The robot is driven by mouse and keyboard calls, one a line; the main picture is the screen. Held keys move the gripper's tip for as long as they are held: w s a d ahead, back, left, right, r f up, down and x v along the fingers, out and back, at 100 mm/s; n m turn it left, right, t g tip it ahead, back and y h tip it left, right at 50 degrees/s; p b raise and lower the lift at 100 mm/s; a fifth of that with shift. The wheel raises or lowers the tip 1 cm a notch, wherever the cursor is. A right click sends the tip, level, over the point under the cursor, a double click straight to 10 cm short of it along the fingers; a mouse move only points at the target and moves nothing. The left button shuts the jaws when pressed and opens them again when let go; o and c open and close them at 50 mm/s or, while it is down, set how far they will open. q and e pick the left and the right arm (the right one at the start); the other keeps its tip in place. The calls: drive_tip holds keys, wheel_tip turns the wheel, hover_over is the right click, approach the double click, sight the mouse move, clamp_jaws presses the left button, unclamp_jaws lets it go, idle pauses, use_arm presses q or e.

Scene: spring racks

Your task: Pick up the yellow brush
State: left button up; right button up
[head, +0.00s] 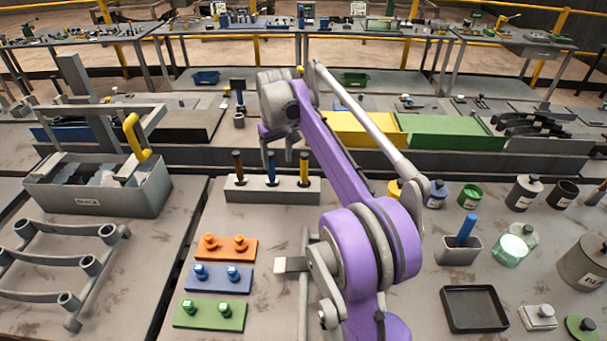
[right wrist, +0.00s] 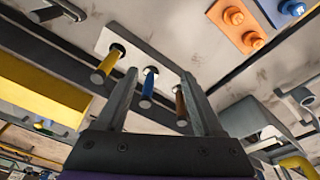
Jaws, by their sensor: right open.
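The yellow brush (head: 304,168) stands upright at the right end of a grey block (head: 252,194), beside a blue-handled brush (head: 270,168) and a brown-handled one (head: 237,165). In the right wrist view the yellow handle (right wrist: 105,66) lies just outside the left finger. The blue handle (right wrist: 147,88) shows between the fingers and the brown handle (right wrist: 181,106) near the right finger. My right gripper (head: 279,157) is open and empty, above and behind the block; its fingers also show in the right wrist view (right wrist: 160,76). The brush heads are hidden. My left gripper is not in view.
A labelled grey bin (head: 95,200) with a yellow-handled tool stands to the left. Orange (head: 225,249), blue (head: 218,278) and green (head: 210,314) peg plates lie in front of the block. Pots, a grey cup (head: 460,250) and a black tray (head: 474,309) stand on the right.

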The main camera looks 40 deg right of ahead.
drive_tip(key=shift+m+g+y, duration=0.4)
drive_tip(key=shift+g, duration=0.4)
drive_tip(key=w+d+f, duration=0.1)
drive_tip(key=d, duration=0.3)
drive_tip(key=w+d+f, duration=0.1)
drive_tip(key=d, duration=0.3)
drive_tip(key=w+d+f+p, duration=0.1)
drive_tip(key=w+d, duration=0.1)
drive_tip(key=d, duration=0.3)
drive_tip(key=shift+d+f, duration=0.1)
drive_tip(key=shift+f, duration=0.25)
wheel_tip(320, 180, down, 6)
drive_tip(key=shift+s+r+b, duration=0.1)
drive_tip(key=shift+r+b, duration=0.15)
drive_tip(key=shift+b, duration=0.6)
drive_tip(key=f, duration=0.3)
drive_tip(key=f+b, duration=0.1)
drive_tip(key=f, duration=0.1)
drive_tip(key=shift+w, duration=0.3)
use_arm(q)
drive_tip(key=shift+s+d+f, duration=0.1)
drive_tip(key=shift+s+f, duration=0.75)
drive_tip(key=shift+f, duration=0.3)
use_arm(e)
drive_tip(key=shift+s, duration=0.1)
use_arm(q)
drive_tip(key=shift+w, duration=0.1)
